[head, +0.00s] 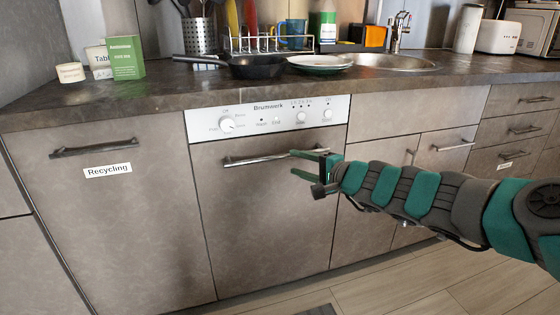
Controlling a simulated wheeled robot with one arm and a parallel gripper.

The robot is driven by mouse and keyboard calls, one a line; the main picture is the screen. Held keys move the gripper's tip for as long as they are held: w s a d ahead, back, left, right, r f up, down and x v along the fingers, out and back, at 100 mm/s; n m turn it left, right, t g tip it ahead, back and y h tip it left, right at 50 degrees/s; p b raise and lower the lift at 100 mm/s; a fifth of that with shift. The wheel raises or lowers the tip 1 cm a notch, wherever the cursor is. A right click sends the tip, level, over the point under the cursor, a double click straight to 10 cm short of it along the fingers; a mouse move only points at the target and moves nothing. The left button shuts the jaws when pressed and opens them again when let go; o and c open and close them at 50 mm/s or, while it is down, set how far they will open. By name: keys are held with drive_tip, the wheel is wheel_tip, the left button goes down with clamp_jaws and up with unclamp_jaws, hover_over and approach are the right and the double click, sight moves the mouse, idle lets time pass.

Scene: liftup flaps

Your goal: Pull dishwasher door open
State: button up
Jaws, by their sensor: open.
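The dishwasher door (262,225) is a grey-brown front panel in the middle of the counter run, and it stands shut. A white control panel (268,117) with knobs sits above it. The door's horizontal bar handle (256,160) is near the top of the door. My gripper (297,163) is at the right end of the handle, with its green fingers pointing left. The fingers are open, one above and one below the level of the bar. I cannot tell whether they touch the bar. The gripper hides the handle's right end.
A cabinet labelled Recycling (108,170) is on the left. Cabinets (400,165) and drawers (521,130) are on the right. The countertop (190,88) holds a pan (257,66), plates (320,62) and boxes. The wooden floor (400,285) before the door is mostly clear.

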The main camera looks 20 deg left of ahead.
sight(282, 158)
drive_tip(key=x, duration=0.7)
drive_tip(key=shift+a, duration=0.2)
clamp_jaws()
idle(1.3)
